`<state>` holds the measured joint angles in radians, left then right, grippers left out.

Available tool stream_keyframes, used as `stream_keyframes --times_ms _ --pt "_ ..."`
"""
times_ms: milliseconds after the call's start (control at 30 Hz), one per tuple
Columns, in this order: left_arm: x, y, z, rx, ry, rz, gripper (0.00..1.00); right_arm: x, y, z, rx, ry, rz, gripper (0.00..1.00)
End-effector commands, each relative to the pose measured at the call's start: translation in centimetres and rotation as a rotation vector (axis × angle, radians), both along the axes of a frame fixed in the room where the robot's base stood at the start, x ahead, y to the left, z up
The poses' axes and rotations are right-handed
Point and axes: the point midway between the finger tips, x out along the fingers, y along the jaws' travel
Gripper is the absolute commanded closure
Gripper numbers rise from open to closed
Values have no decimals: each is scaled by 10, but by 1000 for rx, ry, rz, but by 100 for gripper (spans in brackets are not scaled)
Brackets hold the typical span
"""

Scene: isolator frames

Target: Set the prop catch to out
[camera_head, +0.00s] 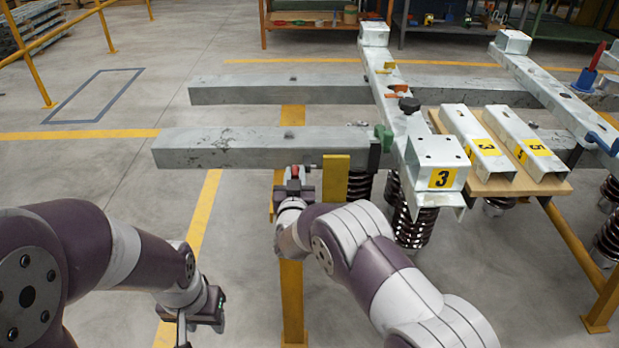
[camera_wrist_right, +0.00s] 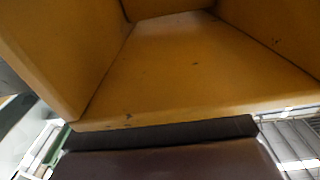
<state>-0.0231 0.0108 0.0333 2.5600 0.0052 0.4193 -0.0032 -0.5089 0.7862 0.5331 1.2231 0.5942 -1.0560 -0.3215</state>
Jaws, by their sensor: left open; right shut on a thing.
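My right gripper (camera_head: 294,184) is at the near grey beam, just left of a yellow upright plate (camera_head: 335,178). It is shut on a small part with a red tip (camera_head: 295,171), which I take to be the prop catch. Most of that part is hidden by the gripper, so its setting cannot be told. In the right wrist view, yellow plates (camera_wrist_right: 190,65) fill the upper picture, close above a dark edge and a brown surface. My left gripper (camera_head: 192,328) is open and empty, low over the floor, well away from the frame.
The near beam (camera_head: 240,147) runs across in front of me. A wooden board (camera_head: 480,187) carries two grey channels. The left floor is clear.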

Motion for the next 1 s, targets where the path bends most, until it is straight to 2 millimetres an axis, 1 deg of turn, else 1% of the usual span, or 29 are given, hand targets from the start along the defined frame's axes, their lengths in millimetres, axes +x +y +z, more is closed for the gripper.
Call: stream_keyframes --times_ms 33,100,367,400,467,767,867,967,1000 --pt "0 0 -1 0 0 0 57 0 8 -1 0 -1 4 100" --pt "0 0 -1 0 0 0 57 0 13 0 1 -1 2 100" --pt "0 0 -1 0 0 0 57 0 16 1 0 -1 5 100" --pt "0 0 -1 0 0 0 57 0 16 1 0 -1 5 73" --pt "0 0 -1 0 0 0 57 -1 16 1 0 -2 5 55" --pt "0 0 0 0 0 0 57 -2 14 1 0 0 2 55" --pt "0 0 5 0 0 0 57 -14 15 3 0 2 3 55" --pt "0 0 14 0 0 0 57 -38 15 4 -1 3 4 55" --pt "0 0 17 0 0 0 57 -50 15 5 -2 3 5 55"
